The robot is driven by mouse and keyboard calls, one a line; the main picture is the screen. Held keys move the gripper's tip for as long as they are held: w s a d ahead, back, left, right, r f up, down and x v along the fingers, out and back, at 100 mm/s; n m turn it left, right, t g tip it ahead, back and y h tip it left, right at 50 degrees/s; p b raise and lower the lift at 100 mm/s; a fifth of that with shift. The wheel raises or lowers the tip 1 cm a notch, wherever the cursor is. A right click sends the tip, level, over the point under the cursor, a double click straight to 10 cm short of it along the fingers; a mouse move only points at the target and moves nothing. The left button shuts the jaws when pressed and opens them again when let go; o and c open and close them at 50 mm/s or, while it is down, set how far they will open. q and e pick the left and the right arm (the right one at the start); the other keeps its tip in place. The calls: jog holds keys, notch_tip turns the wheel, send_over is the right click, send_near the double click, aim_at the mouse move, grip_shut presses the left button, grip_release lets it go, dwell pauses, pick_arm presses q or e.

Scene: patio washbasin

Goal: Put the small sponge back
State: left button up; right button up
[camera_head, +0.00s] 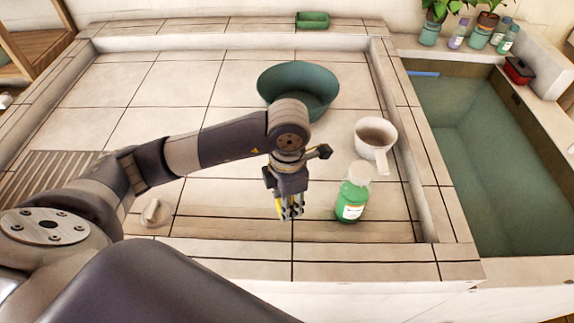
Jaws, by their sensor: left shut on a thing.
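My left gripper (291,212) points down over the tiled washbasin counter, left of the green bottle. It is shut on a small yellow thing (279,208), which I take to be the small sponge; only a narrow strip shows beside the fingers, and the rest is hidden. I cannot tell how far above the tiles it is. A green dish (313,20) lies on the back ledge, far from the gripper. My right gripper is not in view.
A green bottle (352,198) stands right of the gripper, with a white dipper (376,134) behind it. A teal basin (300,80) stands farther back. A water trough (490,150) is at the right; a red object (518,70) sits on its edge. The left tiles are mostly clear.

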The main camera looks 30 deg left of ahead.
pick_arm(q)
jog(key=w+a, duration=0.2)
jog(key=w, duration=0.2)
jog(key=w+a+p, duration=0.1)
jog(key=w+a, duration=0.1)
jog(key=w, duration=0.2)
jog(key=w+a+f+p, duration=0.1)
jog(key=w+a, duration=0.2)
jog(key=w, duration=0.1)
jog(key=shift+w+f, duration=0.1)
jog(key=shift+w, duration=0.05)
jog(key=shift+w+a, duration=0.25)
jog(key=shift+w, duration=0.15)
jog(key=shift+w+a+f, duration=0.15)
jog(key=shift+f, duration=0.1)
notch_tip(320, 180, down, 3)
jog(key=shift+r+p, duration=0.2)
jog(key=shift+p, duration=0.4)
jog(key=shift+f, duration=0.25)
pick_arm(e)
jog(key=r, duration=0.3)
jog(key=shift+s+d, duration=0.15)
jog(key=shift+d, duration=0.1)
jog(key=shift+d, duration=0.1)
